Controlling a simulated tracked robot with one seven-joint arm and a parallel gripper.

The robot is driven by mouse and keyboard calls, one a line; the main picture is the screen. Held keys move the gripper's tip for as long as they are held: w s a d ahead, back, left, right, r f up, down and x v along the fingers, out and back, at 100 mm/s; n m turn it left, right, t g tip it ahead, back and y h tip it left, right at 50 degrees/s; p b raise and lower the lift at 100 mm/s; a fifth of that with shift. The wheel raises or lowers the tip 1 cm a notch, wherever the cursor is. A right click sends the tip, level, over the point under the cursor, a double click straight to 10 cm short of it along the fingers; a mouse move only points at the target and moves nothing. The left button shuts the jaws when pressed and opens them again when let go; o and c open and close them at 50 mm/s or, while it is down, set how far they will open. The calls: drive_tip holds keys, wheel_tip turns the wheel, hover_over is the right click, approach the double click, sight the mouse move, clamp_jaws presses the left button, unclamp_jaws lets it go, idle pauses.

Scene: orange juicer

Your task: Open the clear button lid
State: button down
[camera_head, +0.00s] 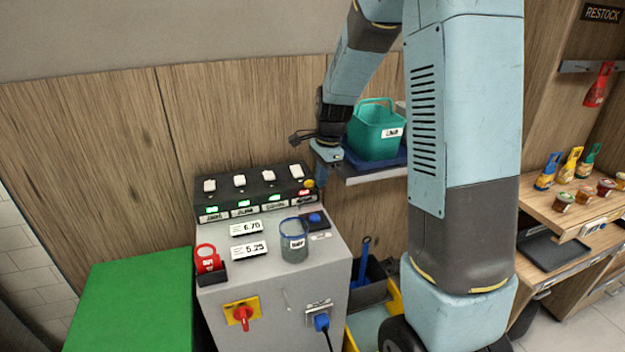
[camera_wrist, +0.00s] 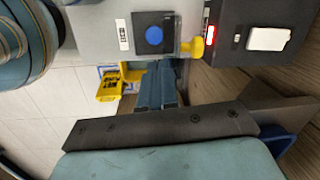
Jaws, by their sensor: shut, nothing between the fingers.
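A clear, blue-tinted cylinder (camera_head: 294,240) with a label stands on the grey machine top in the head view. I cannot tell whether it is the button lid. Behind it, to the right, is a blue button (camera_head: 315,218) on a dark square plate; the button also shows in the wrist view (camera_wrist: 154,36). My gripper (camera_head: 321,181) is above and behind the machine's right back corner, beside a yellow knob. In the wrist view its blue fingers (camera_wrist: 158,86) are together and empty, apart from the button.
The black panel (camera_head: 258,198) with white switches lies along the machine's back. A yellow knob (camera_wrist: 196,47) is close to the fingers. A shelf (camera_head: 375,175) with a teal basket (camera_head: 375,134) is right of my gripper. A red tag (camera_head: 207,259) stands on the machine's left.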

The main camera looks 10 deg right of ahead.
wheel_tip(320, 180, up, 10)
drive_tip(key=d, duration=0.1)
drive_tip(key=s+r+n+t, duration=0.1)
drive_tip(key=s+r+n, duration=0.2)
drive_tip(key=s, duration=0.6)
drive_tip(key=s+d+r+n+t+h, duration=0.1)
drive_tip(key=s+r+n+t, duration=0.1)
drive_tip(key=s+n, duration=0.5)
drive_tip(key=s+r+n+t, duration=0.1)
drive_tip(key=s+r+n, duration=0.3)
drive_tip(key=s, duration=0.8)
drive_tip(key=shift+d+n+t, duration=0.3)
drive_tip(key=shift+d+n, duration=0.05)
drive_tip(key=shift+n, duration=0.35)
